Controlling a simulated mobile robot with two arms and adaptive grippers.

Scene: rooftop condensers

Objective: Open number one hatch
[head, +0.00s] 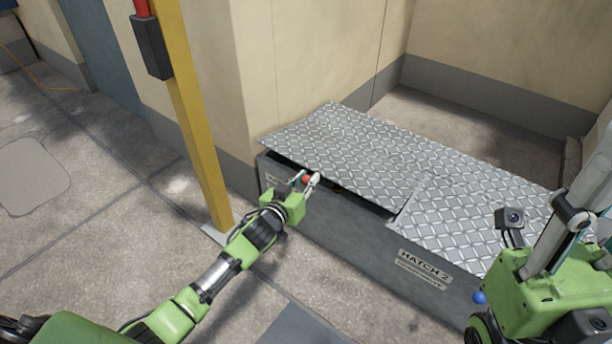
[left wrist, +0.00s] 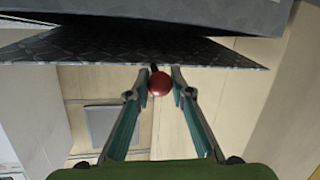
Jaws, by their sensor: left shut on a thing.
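The number one hatch (head: 345,150) is a grey diamond-plate lid at the back left of a low metal box. Its front edge is raised a little, with a dark gap under it. My left gripper (head: 304,181) is at that front edge, shut on a red ball knob (head: 307,180). The knob also shows between the fingers in the left wrist view (left wrist: 159,84), just by the edge of the plate (left wrist: 110,46). The label on the box front behind my gripper is mostly hidden. My right arm is at the right, and its fingertips are not in view.
The hatch 2 lid (head: 470,225) lies flat beside it, with its label (head: 424,262) on the box front (head: 350,222). A yellow post (head: 195,120) with a dark box (head: 150,47) stands left of my left gripper. Walls close in the back. The concrete floor at left is clear.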

